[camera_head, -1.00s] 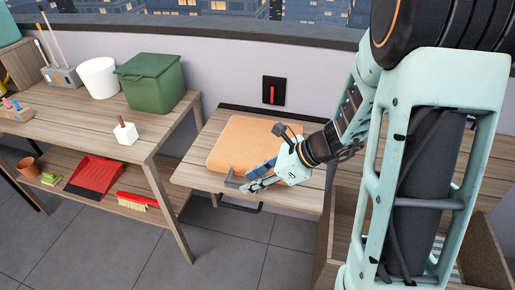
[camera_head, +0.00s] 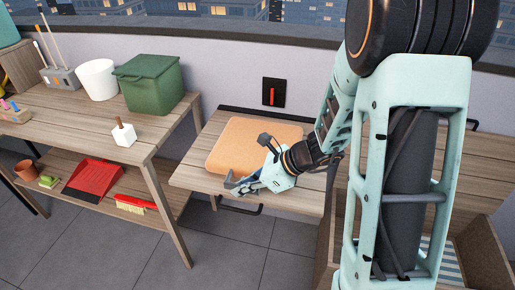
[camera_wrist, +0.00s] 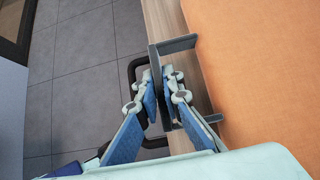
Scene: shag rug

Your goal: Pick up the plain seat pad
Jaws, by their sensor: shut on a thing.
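The plain seat pad (camera_head: 242,143) is a flat orange square lying on the low wooden bench top. It fills the right of the wrist view (camera_wrist: 255,70). A grey U-shaped handle (camera_wrist: 180,43) sits at the pad's edge, with its two arms reaching toward the pad. My gripper (camera_head: 232,183) is at the pad's front edge. In the wrist view my gripper (camera_wrist: 162,95) has its fingers closed on either side of the handle's bar. The fingertips partly hide the bar. I cannot tell whether the pad is raised at all.
A black drawer handle (camera_head: 240,210) projects below the bench's front edge. A red dustpan (camera_head: 93,178) lies below. Open floor lies in front.

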